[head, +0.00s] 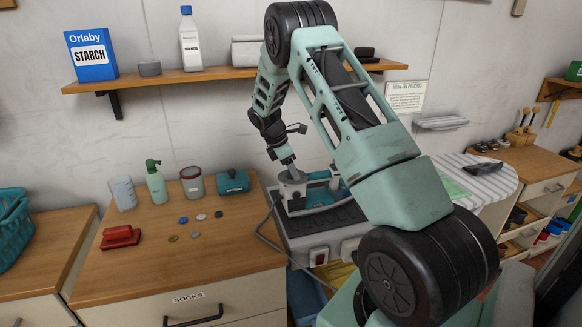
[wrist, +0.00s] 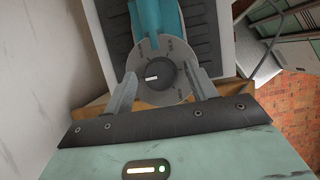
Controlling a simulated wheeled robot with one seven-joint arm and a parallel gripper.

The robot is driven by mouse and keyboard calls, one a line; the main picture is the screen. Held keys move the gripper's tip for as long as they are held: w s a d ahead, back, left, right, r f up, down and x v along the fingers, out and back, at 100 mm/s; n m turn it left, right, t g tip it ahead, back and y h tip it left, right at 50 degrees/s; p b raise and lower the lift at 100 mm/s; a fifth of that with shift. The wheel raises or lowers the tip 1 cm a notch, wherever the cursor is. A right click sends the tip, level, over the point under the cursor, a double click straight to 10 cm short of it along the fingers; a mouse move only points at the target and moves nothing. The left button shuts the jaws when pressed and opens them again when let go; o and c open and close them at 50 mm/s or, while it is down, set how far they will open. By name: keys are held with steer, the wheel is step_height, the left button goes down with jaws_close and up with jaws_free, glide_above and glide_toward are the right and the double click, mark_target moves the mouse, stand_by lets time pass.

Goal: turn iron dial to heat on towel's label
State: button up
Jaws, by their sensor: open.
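The iron (head: 318,192) is teal and grey and rests on a dark ribbed stand (head: 335,215). It also shows in the wrist view (wrist: 155,20). In the head view my gripper (head: 291,176) is above the iron's near end.
A grey cord (head: 262,225) loops left of the stand. A shelf (head: 180,78) runs above.

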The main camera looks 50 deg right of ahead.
steer(key=c, duration=1)
